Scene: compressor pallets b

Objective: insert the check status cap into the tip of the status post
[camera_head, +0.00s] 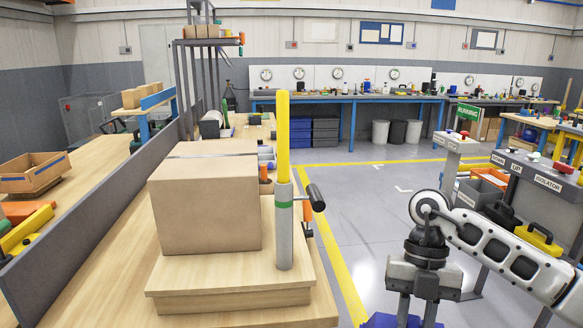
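A grey upright post (284,241) with a green band stands at the right of a wooden block on the near bench. A yellow rod (283,135) rises from its top. I cannot tell whether this is the status post. A green "RUNNING" sign (468,113) tops a stand at the right. No part is clearly recognisable as the check status cap. My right gripper (417,314) points down at the lower right, over the floor beside the bench; the bottom edge cuts its fingertips, near a blue shape (385,321). My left gripper is out of view.
A cardboard box (206,205) sits on the wooden block (228,300), left of the post. A black-ended cylinder (316,197) sticks out beside the post. A grey divider (100,215) runs along the left. Labelled consoles (535,178) stand at right. Open floor lies mid-view.

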